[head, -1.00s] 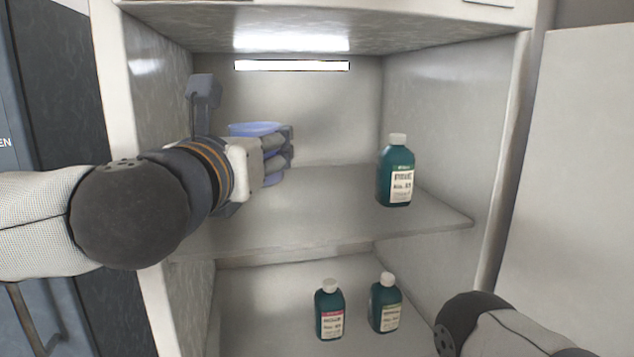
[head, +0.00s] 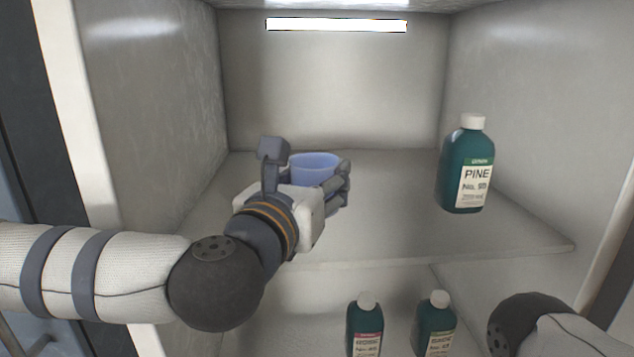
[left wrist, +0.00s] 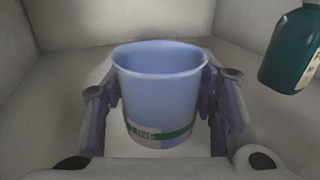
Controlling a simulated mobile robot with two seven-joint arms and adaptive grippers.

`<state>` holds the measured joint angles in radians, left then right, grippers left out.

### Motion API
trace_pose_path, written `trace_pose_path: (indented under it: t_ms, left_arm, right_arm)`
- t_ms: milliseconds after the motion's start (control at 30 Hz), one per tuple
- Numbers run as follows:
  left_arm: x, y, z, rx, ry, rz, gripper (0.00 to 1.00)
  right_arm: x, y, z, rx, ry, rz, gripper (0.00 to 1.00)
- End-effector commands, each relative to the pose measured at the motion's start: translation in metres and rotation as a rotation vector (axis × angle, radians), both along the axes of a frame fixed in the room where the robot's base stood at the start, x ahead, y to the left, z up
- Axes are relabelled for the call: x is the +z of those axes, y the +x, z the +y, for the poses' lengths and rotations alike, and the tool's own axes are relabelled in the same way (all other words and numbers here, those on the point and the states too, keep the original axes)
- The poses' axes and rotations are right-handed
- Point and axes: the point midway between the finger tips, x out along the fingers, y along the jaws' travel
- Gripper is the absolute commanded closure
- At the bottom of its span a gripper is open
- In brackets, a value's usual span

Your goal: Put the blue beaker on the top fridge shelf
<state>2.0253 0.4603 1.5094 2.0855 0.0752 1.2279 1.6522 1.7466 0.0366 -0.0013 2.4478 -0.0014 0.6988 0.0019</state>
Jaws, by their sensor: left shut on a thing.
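The blue beaker (head: 315,167) is upright between the fingers of my left gripper (head: 318,182), over the top fridge shelf (head: 390,225). In the left wrist view the beaker (left wrist: 160,90) has a green band and a small white label, and the fingers touch it on both sides. My left gripper is shut on it. The beaker's base is at or just above the shelf surface; I cannot tell whether it touches. My right gripper is not visible; only part of my right arm shows at the lower right.
A green PINE bottle (head: 466,165) stands on the right of the top shelf. Two more green bottles (head: 365,325) (head: 435,325) stand on the shelf below. The fridge's left wall (head: 150,100) is close to my left arm. The shelf is clear between beaker and PINE bottle.

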Motion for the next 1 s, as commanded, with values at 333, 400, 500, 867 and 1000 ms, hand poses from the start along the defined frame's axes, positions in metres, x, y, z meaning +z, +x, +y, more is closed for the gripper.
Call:
trace_pose_path:
  t_ms: [333,400,500,867,1000]
  left_arm:
    - [-0.004,0.0,0.0,-0.001,-0.002,-0.004,0.8]
    - [-0.007,0.0,0.0,0.0,-0.001,-0.002,0.45]
    - [-0.006,0.0,0.0,0.0,0.0,-0.003,0.27]
    - [0.0,-0.002,0.0,-0.001,-0.001,-0.005,0.27]
    - [-0.002,-0.023,0.008,-0.003,-0.001,-0.004,0.27]
  right_arm:
    - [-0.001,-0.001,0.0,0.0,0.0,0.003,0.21]
    - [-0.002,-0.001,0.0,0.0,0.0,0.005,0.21]
    - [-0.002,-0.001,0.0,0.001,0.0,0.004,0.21]
    - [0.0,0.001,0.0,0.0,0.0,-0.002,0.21]
    - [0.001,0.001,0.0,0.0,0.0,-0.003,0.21]
